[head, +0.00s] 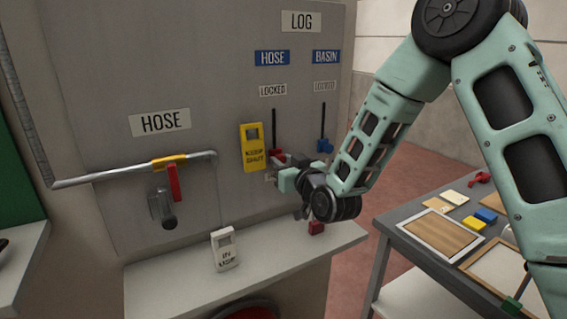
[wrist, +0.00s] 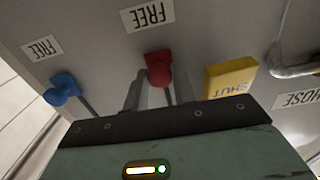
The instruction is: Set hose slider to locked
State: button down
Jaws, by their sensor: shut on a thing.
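The hose slider's red knob (head: 277,155) is low on its vertical slot, under the blue HOSE sign (head: 272,58) and well below its LOCKED label (head: 273,91). In the wrist view the red knob (wrist: 158,72) sits between the fingertips, beside a FREE label (wrist: 147,15). My gripper (head: 273,171) is shut on this knob; the fingers show in the wrist view (wrist: 158,88). The blue basin slider knob (head: 324,145) is also low on its slot, to the right, apart from my gripper.
A yellow tag (head: 253,158) hangs just left of the hose slider. A pipe with a red lever (head: 174,182) is further left. A shelf (head: 180,277) below holds a white tag (head: 225,252) and a red block (head: 316,228). A grey table (head: 383,217) stands right. The slot above the knob looks clear.

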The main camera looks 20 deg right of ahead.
jog(key=p, duration=0.2)
send_near(274, 113)
jog(key=w, duration=0.3)
jog(key=w+a, duration=0.1)
jog(key=shift+w, duration=0.4)
jog(key=shift+r, duration=0.1)
jog(key=c, duration=1.1)
grip_release()
jog(key=shift+c, duration=0.2)
